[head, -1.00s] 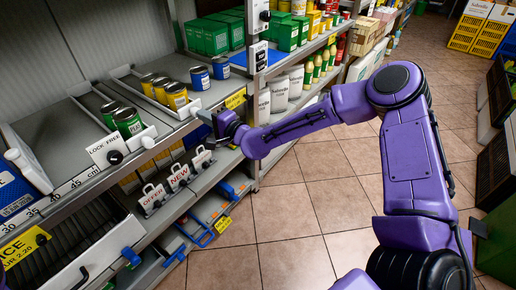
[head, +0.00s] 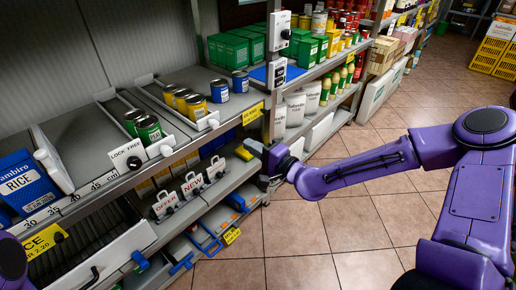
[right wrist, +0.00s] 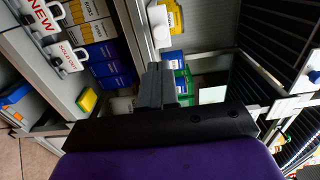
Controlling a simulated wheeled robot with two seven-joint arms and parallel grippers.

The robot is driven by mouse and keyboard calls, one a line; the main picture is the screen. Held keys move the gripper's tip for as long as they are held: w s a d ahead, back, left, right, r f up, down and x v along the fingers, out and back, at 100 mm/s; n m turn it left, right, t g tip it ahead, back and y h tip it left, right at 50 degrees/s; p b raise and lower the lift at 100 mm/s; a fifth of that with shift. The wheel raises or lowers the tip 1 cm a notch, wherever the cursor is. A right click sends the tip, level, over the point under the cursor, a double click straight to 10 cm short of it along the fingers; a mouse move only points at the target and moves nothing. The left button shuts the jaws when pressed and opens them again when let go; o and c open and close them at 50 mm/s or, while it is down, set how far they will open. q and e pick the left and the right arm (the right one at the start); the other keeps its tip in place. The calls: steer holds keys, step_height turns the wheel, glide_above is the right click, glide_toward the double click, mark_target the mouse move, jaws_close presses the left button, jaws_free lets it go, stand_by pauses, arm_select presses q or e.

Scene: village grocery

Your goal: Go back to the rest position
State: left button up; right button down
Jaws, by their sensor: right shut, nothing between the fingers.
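My right gripper (head: 250,148) is shut and empty, at the front edge of the shelf unit beside the upright post. In the right wrist view its fingers (right wrist: 162,85) are together, with nothing held between them. My right arm reaches in from the right over the tiled aisle. A purple part of my left arm shows at the lower left corner of the head view; the left gripper is out of view.
The upper shelf (head: 85,135) holds yellow cans (head: 196,107), blue cans (head: 240,82), green cans (head: 148,129) and a blue rice box (head: 22,183). OFFER and NEW tags (head: 192,185) stand on the shelf below. The tiled floor (head: 330,225) is clear.

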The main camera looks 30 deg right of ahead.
steer(key=s+d+f+n+g+h+p, duration=0.1)
steer(key=s+f+g+h+p, duration=0.15)
steer(key=s+f, duration=0.45)
steer(key=s+d+f+g+h+p, duration=0.15)
steer(key=s+f+g+h, duration=0.25)
steer(key=f, duration=0.4)
steer(key=s+d+f+n+g+h+p, duration=0.1)
steer(key=s+f+n+g, duration=0.1)
steer(key=s, duration=0.6)
steer(key=s+d+f+n+g+h+p, duration=0.1)
steer(key=s+d+f+n+g+p, duration=0.1)
steer(key=s, duration=0.5)
steer(key=s+d+f+n+g+h+p, duration=0.1)
steer(key=s+f+g, duration=0.2)
steer(key=s, duration=0.5)
steer(key=shift+s+d+f+n, duration=0.3)
steer(key=shift+f+n, duration=0.1)
steer(key=shift+f, duration=0.2)
steer(key=shift+a, duration=0.1)
